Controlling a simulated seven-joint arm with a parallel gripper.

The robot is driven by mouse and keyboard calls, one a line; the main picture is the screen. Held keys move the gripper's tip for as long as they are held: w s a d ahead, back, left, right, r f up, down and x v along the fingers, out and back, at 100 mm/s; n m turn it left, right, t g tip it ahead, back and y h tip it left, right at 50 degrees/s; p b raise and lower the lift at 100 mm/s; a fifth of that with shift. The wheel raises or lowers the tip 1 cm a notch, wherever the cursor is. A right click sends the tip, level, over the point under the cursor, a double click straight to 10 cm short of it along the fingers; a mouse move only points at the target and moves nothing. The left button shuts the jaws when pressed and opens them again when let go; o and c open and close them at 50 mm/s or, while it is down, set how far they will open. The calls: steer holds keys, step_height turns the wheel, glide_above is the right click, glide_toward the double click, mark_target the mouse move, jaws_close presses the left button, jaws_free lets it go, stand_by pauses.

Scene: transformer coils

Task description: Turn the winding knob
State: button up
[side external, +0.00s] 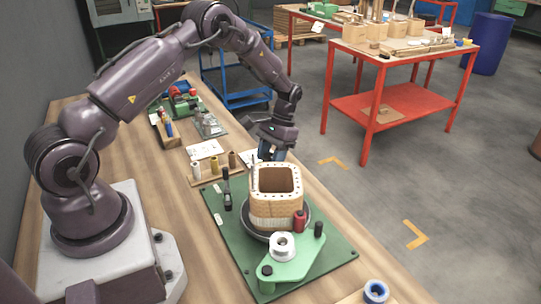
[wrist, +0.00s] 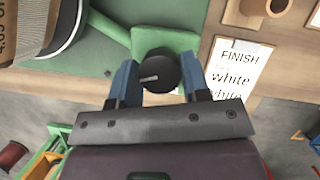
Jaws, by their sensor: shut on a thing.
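The winding knob (wrist: 160,68) is a round black knob with a pale line on its top, on a green mount (wrist: 118,40). My gripper (wrist: 157,80) has its two blue fingers on opposite sides of the knob, shut on it. In the side external view my gripper (side external: 271,152) points down just behind the coil, and the coil hides the gripped knob. The tan, square, hollow coil (side external: 273,210) stands upright on a dark round turntable on the green base plate (side external: 332,262). In the wrist view part of the coil (wrist: 22,25) shows at upper left.
A FINISH card (wrist: 236,68) lies beside the plate. Small spools on a wooden holder (side external: 213,174) stand further left.

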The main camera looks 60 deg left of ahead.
steer(key=shift+m, duration=0.3)
stand_by(0.5)
steer(key=o, duration=0.9)
steer(key=shift+r, duration=0.1)
steer(key=v, duration=1.2)
steer(key=shift+w+r, duration=0.15)
steer(key=shift+r, duration=0.2)
